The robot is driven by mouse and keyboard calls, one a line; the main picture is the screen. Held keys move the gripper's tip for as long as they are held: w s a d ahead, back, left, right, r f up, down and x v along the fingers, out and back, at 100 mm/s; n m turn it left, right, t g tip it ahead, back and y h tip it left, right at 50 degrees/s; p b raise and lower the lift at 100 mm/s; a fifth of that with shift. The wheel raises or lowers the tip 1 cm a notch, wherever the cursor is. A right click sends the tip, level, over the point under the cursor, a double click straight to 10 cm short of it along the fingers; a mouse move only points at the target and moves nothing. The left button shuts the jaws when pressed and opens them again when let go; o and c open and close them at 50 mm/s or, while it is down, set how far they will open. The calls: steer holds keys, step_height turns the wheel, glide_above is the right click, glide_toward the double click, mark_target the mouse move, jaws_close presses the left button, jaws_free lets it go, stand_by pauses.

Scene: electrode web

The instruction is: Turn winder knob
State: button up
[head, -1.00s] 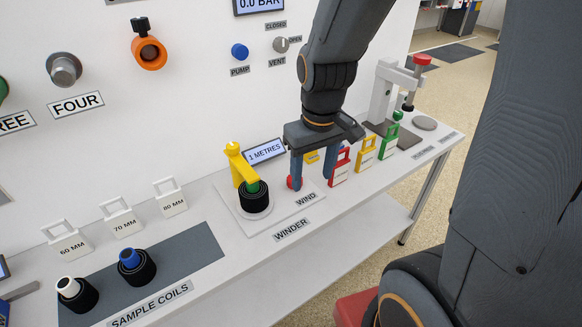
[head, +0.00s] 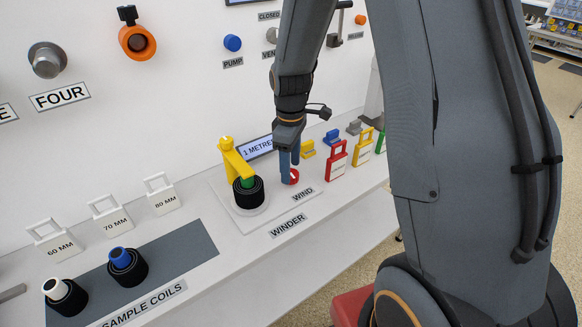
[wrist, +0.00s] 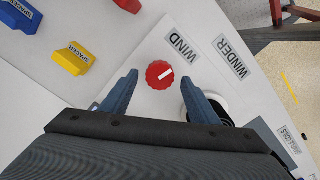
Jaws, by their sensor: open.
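The red winder knob (wrist: 160,74) shows in the wrist view as a ridged disc with a white pointer bar. It sits beside the WIND label (wrist: 184,47). In the head view the knob (head: 294,177) is partly hidden by my fingers. My gripper (head: 290,168) points down at the knob, its blue fingers apart. In the wrist view the gripper (wrist: 162,84) is open and empty, with the knob ahead of and between the fingertips. I cannot tell how high the tips are above it. The winder (head: 226,148) has a yellow arm over a black coil with a green core.
The display reading 1 METRES (head: 258,147) stands behind the winder. A red tagged frame (head: 337,160), yellow and blue blocks stand close to the right of the knob. Sample coils (head: 128,266) lie on a grey mat at the left. The bench front is clear.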

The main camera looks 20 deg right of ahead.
steer(key=shift+f, duration=0.75)
steer(key=c, duration=1)
steer(key=shift+c, duration=0.2)
steer(key=shift+m, duration=0.3)
